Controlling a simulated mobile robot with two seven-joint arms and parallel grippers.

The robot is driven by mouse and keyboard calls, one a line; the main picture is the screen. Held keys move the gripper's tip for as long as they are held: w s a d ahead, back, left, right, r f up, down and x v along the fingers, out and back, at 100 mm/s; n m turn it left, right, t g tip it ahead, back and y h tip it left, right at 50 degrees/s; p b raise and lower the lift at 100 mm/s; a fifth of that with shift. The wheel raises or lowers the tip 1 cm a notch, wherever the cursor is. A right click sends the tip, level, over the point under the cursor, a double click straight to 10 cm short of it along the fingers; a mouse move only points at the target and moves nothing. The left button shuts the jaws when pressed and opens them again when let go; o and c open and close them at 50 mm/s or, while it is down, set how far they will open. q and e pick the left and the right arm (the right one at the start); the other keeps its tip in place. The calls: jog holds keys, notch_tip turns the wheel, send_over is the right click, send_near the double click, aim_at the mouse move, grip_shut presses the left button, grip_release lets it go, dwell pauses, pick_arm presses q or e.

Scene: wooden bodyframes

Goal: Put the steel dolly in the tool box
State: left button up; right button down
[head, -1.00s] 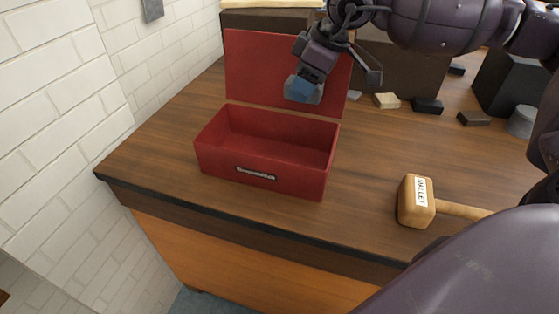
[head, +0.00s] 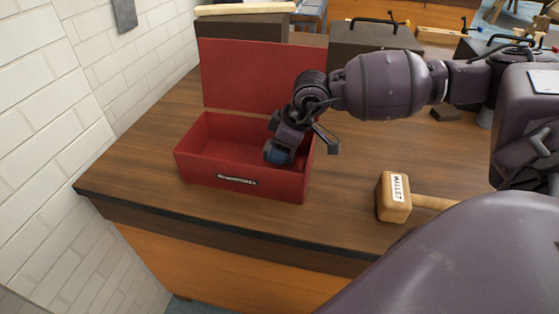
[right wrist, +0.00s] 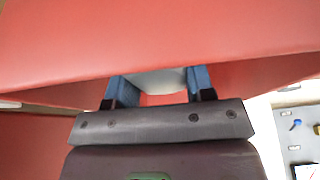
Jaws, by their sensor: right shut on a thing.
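The red tool box (head: 245,183) stands on the wooden bench with its lid up at the back. My right gripper (head: 279,153) points down at the right part of the box opening, close to the front wall. In the right wrist view my right gripper (right wrist: 160,87) is shut on a smooth pale grey piece, the steel dolly (right wrist: 160,81), between its blue fingers. Red box surfaces surround it there. In the head view the fingers hide the dolly. My left gripper is not in view.
A wooden mallet (head: 393,198) lies right of the box near the bench's front edge. Dark boxes (head: 375,40) stand behind. A white brick wall (head: 45,95) is at the left. Bare bench top lies between box and mallet.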

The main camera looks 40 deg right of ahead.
jog(key=shift+f, duration=2.05)
jog(key=shift+f, duration=0.1)
jog(key=shift+c, duration=2.4)
grip_release()
jog(key=shift+f, duration=0.1)
